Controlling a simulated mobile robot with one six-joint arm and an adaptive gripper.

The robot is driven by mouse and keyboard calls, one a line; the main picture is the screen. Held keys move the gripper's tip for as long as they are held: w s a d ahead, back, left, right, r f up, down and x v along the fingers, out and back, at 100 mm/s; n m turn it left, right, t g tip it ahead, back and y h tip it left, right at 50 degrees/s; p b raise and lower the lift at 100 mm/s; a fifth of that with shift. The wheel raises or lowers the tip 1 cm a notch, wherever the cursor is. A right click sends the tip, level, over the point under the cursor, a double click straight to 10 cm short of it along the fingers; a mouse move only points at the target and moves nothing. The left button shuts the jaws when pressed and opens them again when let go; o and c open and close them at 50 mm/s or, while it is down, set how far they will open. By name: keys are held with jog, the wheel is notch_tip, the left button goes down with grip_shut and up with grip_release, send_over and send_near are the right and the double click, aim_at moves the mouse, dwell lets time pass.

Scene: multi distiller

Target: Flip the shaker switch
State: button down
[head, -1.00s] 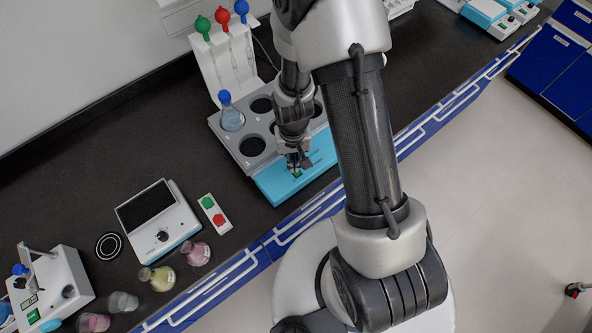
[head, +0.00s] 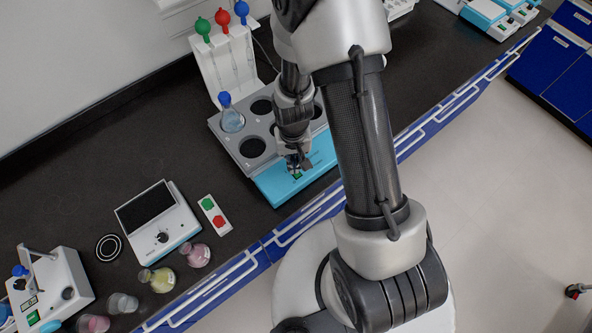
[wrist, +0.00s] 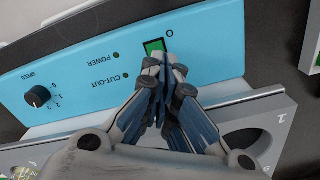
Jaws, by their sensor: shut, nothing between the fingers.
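The shaker (head: 218,126) is a grey tray with round wells and a light blue front panel (head: 277,190), on the dark bench. Its green switch (wrist: 153,46) sits on the blue panel in the wrist view, partly covered by my fingertips; a bit of it shows in the head view (head: 297,176). My gripper (wrist: 162,62) is shut and empty, its tips right at the switch's lower edge. I cannot tell whether the tips press on it. Which way the switch is tipped is unclear.
A blue-capped flask (head: 231,115) stands in a shaker well. A speed knob (wrist: 37,96) is on the same panel. A pipette stand (head: 224,60) is behind.

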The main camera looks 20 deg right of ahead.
jog(key=shift+f+b, duration=0.9)
jog(key=shift+f, duration=0.15)
dwell(0.6)
jog(key=shift+r+p, duration=2.5)
jog(key=shift+r, duration=1)
jog(key=shift+w+r, duration=0.1)
jog(key=shift+r, duration=0.15)
notch_tip(320, 180, up, 6)
jog(key=r+t+b, duration=0.1)
jog(key=b, duration=0.2)
notch_tip(320, 180, up, 7)
jog(key=n+t+b, duration=0.1)
jog(key=b, duration=0.2)
send_over(297, 177)
jog(key=s+r+n+t+b, duration=0.1)
jog(key=s+r+b, duration=0.4)
jog(key=s, duration=0.7)
jog(key=shift+s+r+t, duration=0.3)
jog(key=shift+r+t, duration=0.5)
jog(key=shift+r, duration=0.15)
